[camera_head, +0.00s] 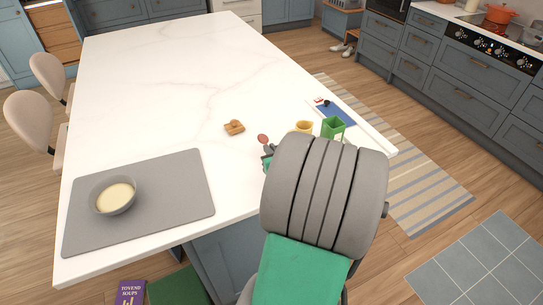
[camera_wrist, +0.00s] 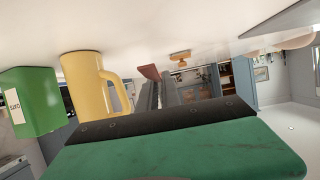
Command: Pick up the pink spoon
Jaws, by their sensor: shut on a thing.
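The pink spoon (camera_head: 262,138) shows only as a small dull-pink end above the white countertop, just past my gripper (camera_head: 267,154) in the head view. In the wrist view, the pink spoon (camera_wrist: 149,72) sticks out beyond the dark fingers of my gripper (camera_wrist: 159,88), which are shut on it. The rest of the spoon is hidden by the fingers. I cannot tell whether it touches the counter.
A yellow mug (camera_head: 304,126) and a green container (camera_head: 332,127) stand close right of my gripper. A blue flat item (camera_head: 336,112) lies behind. A small wooden-coloured object (camera_head: 234,127) lies left. A grey mat (camera_head: 185,200) carries a bowl (camera_head: 96,204).

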